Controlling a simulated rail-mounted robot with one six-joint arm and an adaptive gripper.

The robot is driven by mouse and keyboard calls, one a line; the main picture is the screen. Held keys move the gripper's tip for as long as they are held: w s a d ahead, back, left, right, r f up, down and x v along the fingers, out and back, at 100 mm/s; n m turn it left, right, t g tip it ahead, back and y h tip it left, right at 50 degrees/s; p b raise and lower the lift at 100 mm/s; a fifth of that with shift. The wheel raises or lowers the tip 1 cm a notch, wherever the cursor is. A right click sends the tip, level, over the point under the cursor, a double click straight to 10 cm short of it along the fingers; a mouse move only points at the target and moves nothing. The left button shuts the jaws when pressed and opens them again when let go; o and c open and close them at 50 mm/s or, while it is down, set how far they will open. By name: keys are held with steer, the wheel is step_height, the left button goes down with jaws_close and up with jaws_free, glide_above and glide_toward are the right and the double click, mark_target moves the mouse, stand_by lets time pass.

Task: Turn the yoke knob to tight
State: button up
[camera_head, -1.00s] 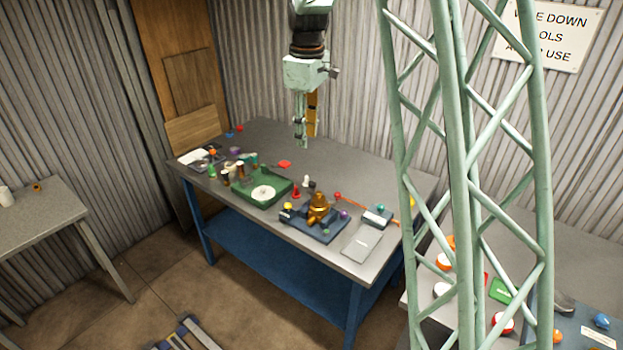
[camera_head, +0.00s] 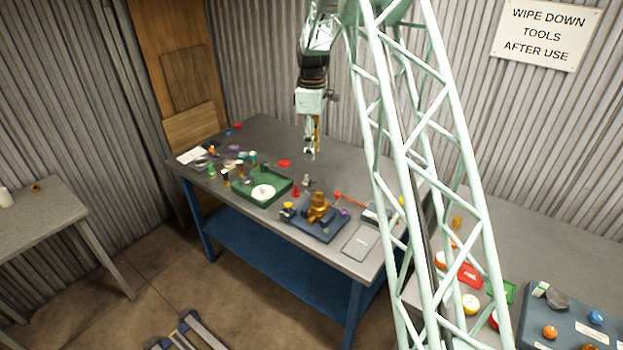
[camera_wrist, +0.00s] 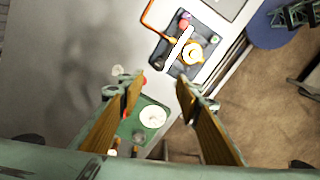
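A brass fitting (camera_head: 319,208) stands on a dark blue base plate (camera_head: 322,234) near the front of the grey workbench. In the wrist view the brass fitting (camera_wrist: 192,52) is at upper right, with a white bar (camera_wrist: 178,48) across the plate beside it. Small coloured knobs sit around it, including a purple one (camera_head: 344,213) and a yellow one (camera_head: 288,208). I cannot tell which part is the yoke knob. My gripper (camera_head: 310,155) hangs above the bench, behind the fitting in the picture and apart from it. In the wrist view my gripper (camera_wrist: 157,84) is open and empty.
A green tray (camera_head: 244,196) with a white disc (camera_head: 263,192) lies left of the fitting. A grey flat plate (camera_head: 361,243) lies to its right. Several small bottles and knobs crowd the bench's left end. The bench's back middle is mostly clear.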

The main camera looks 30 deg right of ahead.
mark_target(312, 182)
steer(key=shift+w+f, duration=0.1)
steer(key=shift+f, duration=0.1)
steer(key=shift+f, duration=0.1)
steer(key=shift+f+p, duration=0.4)
steer(key=shift+f, duration=6.4)
steer(key=shift+c, duration=0.5)
steer(key=c, duration=0.8)
